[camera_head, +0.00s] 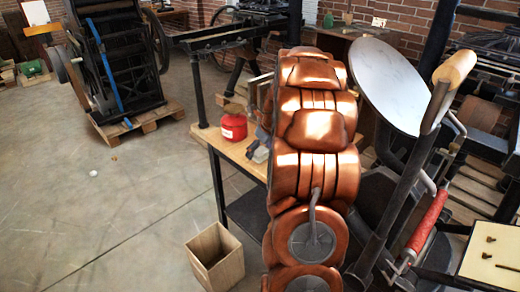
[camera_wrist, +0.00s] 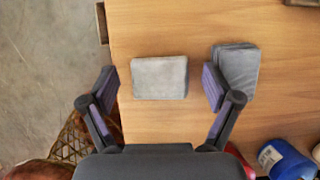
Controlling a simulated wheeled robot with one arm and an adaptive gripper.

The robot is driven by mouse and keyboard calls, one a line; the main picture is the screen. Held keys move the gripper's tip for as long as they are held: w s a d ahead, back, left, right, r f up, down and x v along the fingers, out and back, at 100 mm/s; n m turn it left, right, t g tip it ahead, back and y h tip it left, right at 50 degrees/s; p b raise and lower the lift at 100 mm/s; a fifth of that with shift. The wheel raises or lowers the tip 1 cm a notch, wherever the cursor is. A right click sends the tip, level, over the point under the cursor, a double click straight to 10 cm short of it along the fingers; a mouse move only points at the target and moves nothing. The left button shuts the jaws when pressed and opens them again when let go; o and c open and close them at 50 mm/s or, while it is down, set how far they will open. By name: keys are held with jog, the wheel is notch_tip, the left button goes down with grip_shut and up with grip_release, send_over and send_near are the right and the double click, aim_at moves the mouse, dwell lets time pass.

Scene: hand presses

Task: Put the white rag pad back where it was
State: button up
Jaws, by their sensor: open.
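The white rag pad (camera_wrist: 160,77), a pale grey-white rectangle, lies flat on the wooden tabletop (camera_wrist: 160,25) in the wrist view. My gripper (camera_wrist: 161,88) is open, with one finger on each side of the pad. Gaps show between the pad and both fingers, wider on the right. The wrist view does not clearly show how high the fingers are above the table. A darker grey pad (camera_wrist: 238,68) lies just right of the right finger.
A red can (camera_head: 233,127) stands on the table (camera_head: 208,134). A blue container (camera_wrist: 285,160) is at the lower right of the wrist view. An open bin (camera_head: 215,258) stands on the floor. A press with a round disc (camera_head: 388,85) is right of my arm.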

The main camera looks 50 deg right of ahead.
jog(key=v, duration=1.2)
jog(key=s+a+f+n+g+y, duration=0.1)
jog(key=s+a+n+g, duration=0.15)
jog(key=a+n, duration=0.75)
jog(key=s+a+f+n+g+y, duration=0.1)
jog(key=s+a+n, duration=0.35)
jog(key=a, duration=0.95)
jog(key=s+a+f+n+g+h, duration=0.1)
jog(key=s+a+f+n, duration=0.1)
jog(key=s+a+n, duration=0.4)
jog(key=s+a+f+n+g+h, duration=0.1)
jog(key=s+a+f+n+g, duration=0.1)
jog(key=s+a+n, duration=0.5)
jog(key=s+n, duration=0.6)
jog(key=n, duration=0.2)
jog(key=shift+s+a+f+n, duration=0.15)
jog(key=shift+a+f+n, duration=0.05)
jog(key=shift+f+n, duration=0.15)
